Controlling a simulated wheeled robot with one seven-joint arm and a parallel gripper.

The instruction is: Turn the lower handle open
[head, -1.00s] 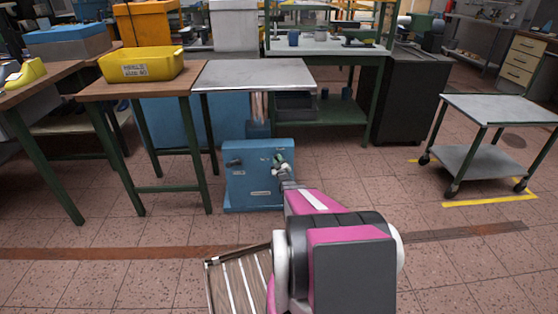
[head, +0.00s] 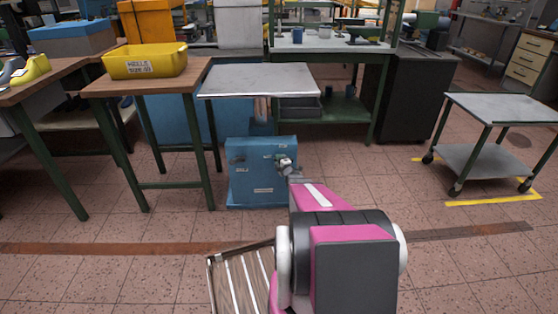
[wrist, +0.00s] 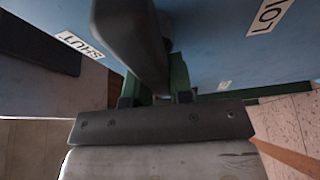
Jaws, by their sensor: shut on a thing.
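The blue box (head: 262,190) stands on the floor below the metal-topped table, with small white labels on its front. My gripper (head: 285,167) is at the upper right of that front, and my arm hides part of it. In the wrist view, a dark grey handle (wrist: 130,35) runs down between the green fingers of my gripper (wrist: 158,85), which are shut on it. A label reading SHUT (wrist: 80,45) is at the left and another label (wrist: 270,15) is at the upper right. I cannot tell the handle's exact angle.
A metal-topped table (head: 258,80) stands behind and above the box. A wooden table (head: 150,82) with a yellow bin (head: 145,62) is at the left. A wheeled cart (head: 500,110) is at the right. A slatted wooden piece (head: 240,282) lies near my arm. The floor right of the box is clear.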

